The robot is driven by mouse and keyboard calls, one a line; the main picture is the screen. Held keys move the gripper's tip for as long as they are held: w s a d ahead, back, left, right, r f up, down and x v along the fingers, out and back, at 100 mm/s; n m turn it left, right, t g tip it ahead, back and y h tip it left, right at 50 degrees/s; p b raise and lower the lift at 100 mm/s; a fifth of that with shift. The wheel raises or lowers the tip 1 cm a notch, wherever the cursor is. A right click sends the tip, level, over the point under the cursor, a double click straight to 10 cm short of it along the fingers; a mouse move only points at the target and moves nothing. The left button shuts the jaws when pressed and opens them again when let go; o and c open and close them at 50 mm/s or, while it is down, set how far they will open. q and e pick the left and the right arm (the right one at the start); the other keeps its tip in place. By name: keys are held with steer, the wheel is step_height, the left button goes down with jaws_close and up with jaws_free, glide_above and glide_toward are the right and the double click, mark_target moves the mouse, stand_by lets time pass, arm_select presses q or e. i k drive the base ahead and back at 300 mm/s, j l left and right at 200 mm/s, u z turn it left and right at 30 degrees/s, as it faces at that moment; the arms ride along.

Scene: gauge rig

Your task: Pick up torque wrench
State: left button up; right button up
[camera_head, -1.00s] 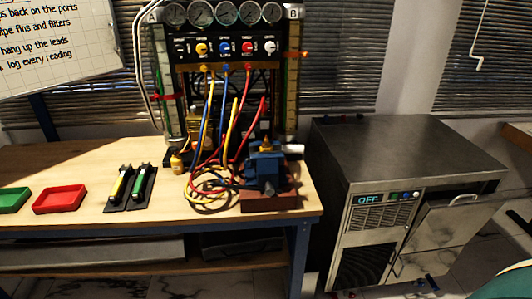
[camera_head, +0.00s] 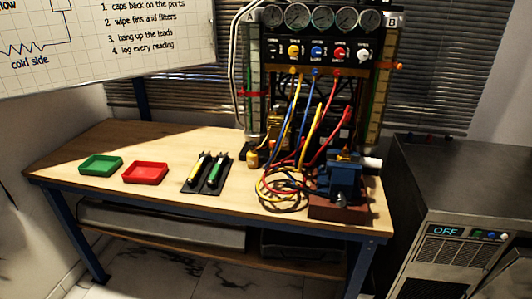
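Two slim tools lie side by side on dark holders on the workbench (camera_head: 110,150). One is a yellow-marked tool (camera_head: 197,166), the other a green-marked tool (camera_head: 215,172). They look like wrenches, but they are too small to tell which is the torque wrench. Neither of my grippers is in view, and nothing touches the tools.
A green tray (camera_head: 101,165) and a red tray (camera_head: 145,172) sit left of the tools. To the right are coiled hoses (camera_head: 283,190), a blue device (camera_head: 340,182) on a brown block and the gauge rig (camera_head: 318,58). A metal cabinet (camera_head: 465,185) stands beside the bench.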

mark_target(195, 172)
steer(key=i+j+z, duration=1)
steer(key=j, duration=0.35)
